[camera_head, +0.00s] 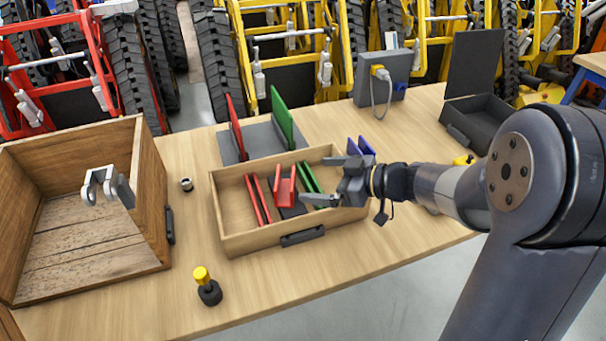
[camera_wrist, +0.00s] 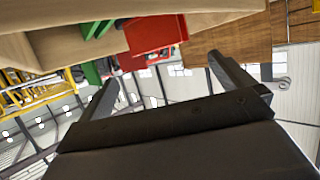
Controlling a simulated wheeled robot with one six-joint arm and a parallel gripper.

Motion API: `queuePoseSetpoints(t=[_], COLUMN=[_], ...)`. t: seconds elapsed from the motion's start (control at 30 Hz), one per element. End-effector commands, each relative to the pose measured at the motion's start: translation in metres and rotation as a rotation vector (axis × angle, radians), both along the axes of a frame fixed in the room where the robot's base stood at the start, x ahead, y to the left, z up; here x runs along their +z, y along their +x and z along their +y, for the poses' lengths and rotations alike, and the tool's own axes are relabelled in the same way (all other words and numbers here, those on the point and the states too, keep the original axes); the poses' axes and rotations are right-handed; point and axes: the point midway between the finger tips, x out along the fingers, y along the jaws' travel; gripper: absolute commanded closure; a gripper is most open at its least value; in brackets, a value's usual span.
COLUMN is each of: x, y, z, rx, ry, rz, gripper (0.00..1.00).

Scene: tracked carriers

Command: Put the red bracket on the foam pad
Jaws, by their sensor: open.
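The red bracket (camera_head: 285,187) is a small U-shaped piece inside the open wooden tray (camera_head: 237,243), between red strips on its left and green strips on its right. A dark grey patch (camera_head: 293,211) lies under or just in front of it; I cannot tell if this is the foam pad. My gripper (camera_head: 314,179) is open and empty over the tray, its fingers pointing left toward the bracket. In the wrist view, a red piece (camera_wrist: 152,36), apparently the bracket, lies beyond the spread fingers (camera_wrist: 165,72). I see no contact.
Behind the tray, a grey base (camera_head: 262,137) carries upright red and green panels. A large wooden crate (camera_head: 151,185) stands left with a grey clevis piece (camera_head: 107,186). A yellow-topped knob (camera_head: 208,288) stands in front. A grey box (camera_head: 383,78) and open black case (camera_head: 476,118) stand back right.

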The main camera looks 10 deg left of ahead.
Motion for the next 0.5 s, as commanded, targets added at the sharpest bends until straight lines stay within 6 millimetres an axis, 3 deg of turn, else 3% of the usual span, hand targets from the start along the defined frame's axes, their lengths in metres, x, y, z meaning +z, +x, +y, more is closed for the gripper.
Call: queuePoseSetpoints(t=[0.2, 0.5], x=[0.013, 0.016], y=[-0.007, -0.011], z=[-0.032, -0.043], rx=[-0.002, 0.001], ry=[0.000, 0.000], rz=[0.000, 0.001], gripper=[0.00, 0.00])
